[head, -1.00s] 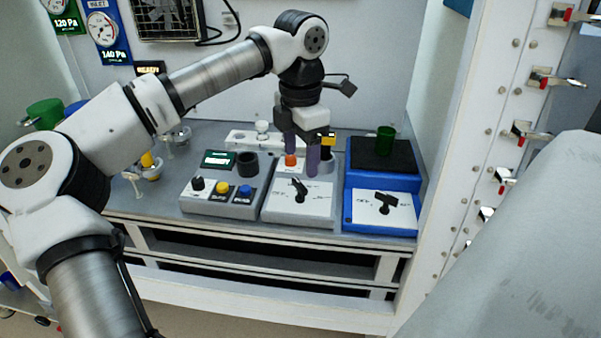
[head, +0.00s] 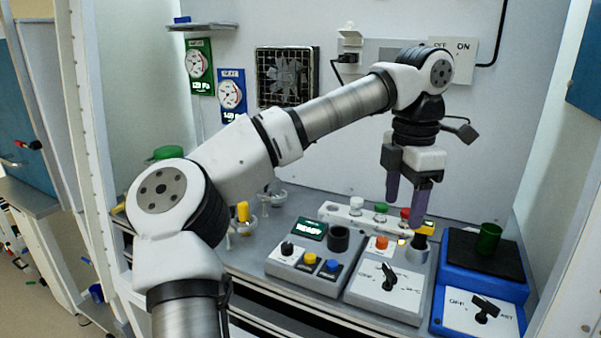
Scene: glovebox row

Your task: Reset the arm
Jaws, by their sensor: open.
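My gripper (head: 408,208) hangs from my bent arm, pointing down, with its two purple fingers apart and nothing between them. It is in the air above the back of the middle grey device (head: 372,300), which has a black knob and an orange button (head: 381,243). A small bottle-like item with a dark top and yellow band (head: 418,243) stands at that device's back right, just below the right finger. I cannot tell the exact height of the fingers above it.
A grey box (head: 312,275) with yellow and blue buttons stands left. A blue device (head: 482,300) with a black top plate and green cup (head: 488,238) stands right. Behind is a white rack (head: 340,211) with coloured caps. White frame posts bound both sides.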

